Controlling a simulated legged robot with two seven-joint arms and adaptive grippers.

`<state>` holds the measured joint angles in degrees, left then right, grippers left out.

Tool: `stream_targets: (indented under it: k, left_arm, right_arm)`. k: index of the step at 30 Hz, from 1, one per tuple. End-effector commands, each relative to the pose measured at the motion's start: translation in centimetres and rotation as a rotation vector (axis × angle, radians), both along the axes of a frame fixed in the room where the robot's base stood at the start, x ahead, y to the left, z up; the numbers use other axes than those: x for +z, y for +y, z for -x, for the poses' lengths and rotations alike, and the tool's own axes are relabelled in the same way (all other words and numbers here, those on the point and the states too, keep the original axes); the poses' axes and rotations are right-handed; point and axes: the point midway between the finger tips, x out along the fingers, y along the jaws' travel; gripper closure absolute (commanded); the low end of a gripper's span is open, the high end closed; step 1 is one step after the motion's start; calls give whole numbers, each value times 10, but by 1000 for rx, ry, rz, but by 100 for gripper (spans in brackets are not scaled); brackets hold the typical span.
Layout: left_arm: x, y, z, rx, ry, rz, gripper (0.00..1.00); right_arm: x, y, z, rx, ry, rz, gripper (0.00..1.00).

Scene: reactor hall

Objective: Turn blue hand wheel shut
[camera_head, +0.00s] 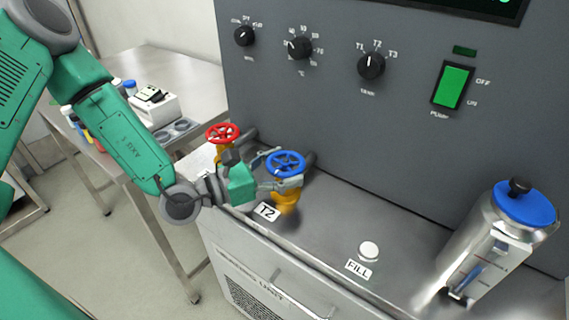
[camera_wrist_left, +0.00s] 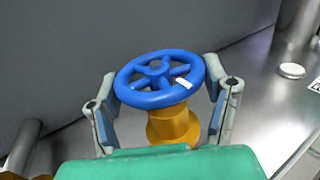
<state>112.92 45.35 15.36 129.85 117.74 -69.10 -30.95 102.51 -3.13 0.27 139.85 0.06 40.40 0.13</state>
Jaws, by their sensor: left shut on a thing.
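The blue hand wheel (camera_head: 285,164) sits on a yellow valve body (camera_head: 285,200) on the steel counter, just behind the T2 label. It also shows in the middle of the left wrist view (camera_wrist_left: 160,80), with a white mark on the right part of its rim. My left gripper (camera_head: 284,181) is at the wheel, its fingers (camera_wrist_left: 162,103) on either side of the rim and shut on it. My right gripper is not in view.
A red hand wheel (camera_head: 222,133) stands close to the left, behind my left wrist. The grey panel (camera_head: 330,100) with knobs and a lit green switch (camera_head: 453,87) rises behind. A steel canister with a blue lid (camera_head: 525,204) stands at the right. The counter around the FILL button (camera_head: 369,251) is clear.

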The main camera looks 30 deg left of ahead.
Motion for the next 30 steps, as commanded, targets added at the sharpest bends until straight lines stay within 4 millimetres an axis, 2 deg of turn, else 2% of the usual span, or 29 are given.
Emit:
stream_targets:
  k: [13, 14, 15, 16, 25, 30]
  left_arm:
    - [1, 2, -2, -60, -4, 1, 60]
    - [1, 2, -2, -60, -5, 0, 28]
    - [1, 2, -2, -60, -4, 1, 14]
    - [1, 2, -2, -61, -4, 1, 11]
    - [1, 3, 1, -62, -2, -1, 11]
    - [1, 16, 16, -58, -1, 1, 11]
  right_arm:
    - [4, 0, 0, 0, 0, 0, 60]
    - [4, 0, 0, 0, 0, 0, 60]
    - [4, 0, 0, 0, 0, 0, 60]
    - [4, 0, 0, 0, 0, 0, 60]
    - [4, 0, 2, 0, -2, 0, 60]
    - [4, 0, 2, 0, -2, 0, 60]
